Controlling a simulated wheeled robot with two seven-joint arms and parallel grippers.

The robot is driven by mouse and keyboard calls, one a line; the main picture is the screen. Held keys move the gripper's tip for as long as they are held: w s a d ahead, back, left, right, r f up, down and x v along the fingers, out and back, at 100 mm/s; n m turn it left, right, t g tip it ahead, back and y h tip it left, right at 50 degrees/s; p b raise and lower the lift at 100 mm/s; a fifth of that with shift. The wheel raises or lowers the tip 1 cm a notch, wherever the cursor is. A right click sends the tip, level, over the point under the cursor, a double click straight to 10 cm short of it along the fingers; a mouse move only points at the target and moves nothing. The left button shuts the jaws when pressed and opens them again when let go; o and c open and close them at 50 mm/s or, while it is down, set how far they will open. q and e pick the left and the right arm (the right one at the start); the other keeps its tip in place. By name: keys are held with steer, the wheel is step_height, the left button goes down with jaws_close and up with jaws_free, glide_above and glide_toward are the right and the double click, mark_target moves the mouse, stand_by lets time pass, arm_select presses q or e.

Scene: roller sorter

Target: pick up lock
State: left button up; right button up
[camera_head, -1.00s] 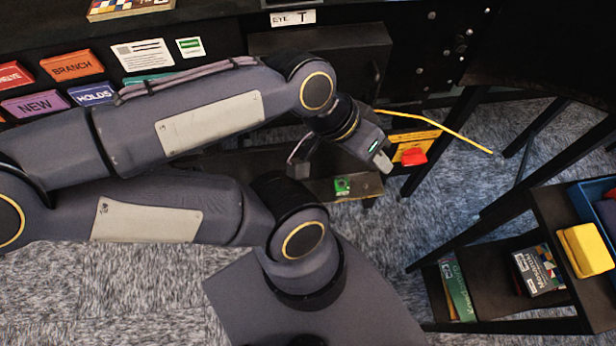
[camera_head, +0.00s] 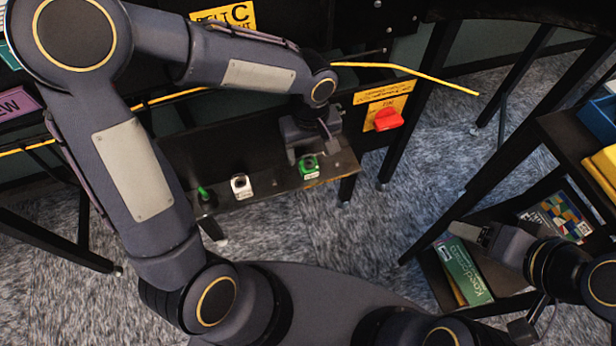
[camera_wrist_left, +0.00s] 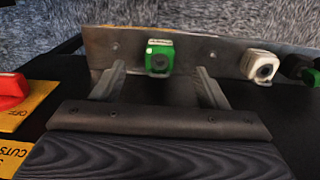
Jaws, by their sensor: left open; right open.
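A small green block-like piece (camera_head: 309,167) with a dark round face sits on a narrow metal shelf (camera_head: 268,190). It may be the lock, but I cannot make out a shackle. It also shows in the left wrist view (camera_wrist_left: 159,57). My left gripper (camera_head: 312,155) is open just above the shelf. In the left wrist view its two fingers (camera_wrist_left: 160,88) are spread, with the green piece beyond and between their tips, not gripped. A similar white piece (camera_head: 241,186) and a dark-and-green piece (camera_head: 204,194) sit further left. My right gripper (camera_head: 470,233) is open by the shelf unit at right.
A red switch handle (camera_head: 388,120) on a yellow plate is right of my left gripper. A yellow rod (camera_head: 420,76) sticks out above it. Black table legs (camera_head: 420,100) stand behind. The shelf unit at right holds boxes (camera_head: 463,270) and a blue bin (camera_head: 598,120).

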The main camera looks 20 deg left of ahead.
mark_target(310, 167)
arm_select(q)
steer(key=shift+w+d+f, duration=0.15)
steer(key=shift+d+f, duration=0.1)
steer(key=shift+d, duration=0.05)
steer(key=f, duration=0.2)
steer(key=f+b, duration=0.1)
steer(key=f, duration=0.5)
steer(key=shift+a+b, duration=0.35)
steer(key=shift+r, duration=0.1)
steer(key=c, duration=1.1)
steer(key=shift+r, duration=0.1)
steer(key=shift+c, duration=0.3)
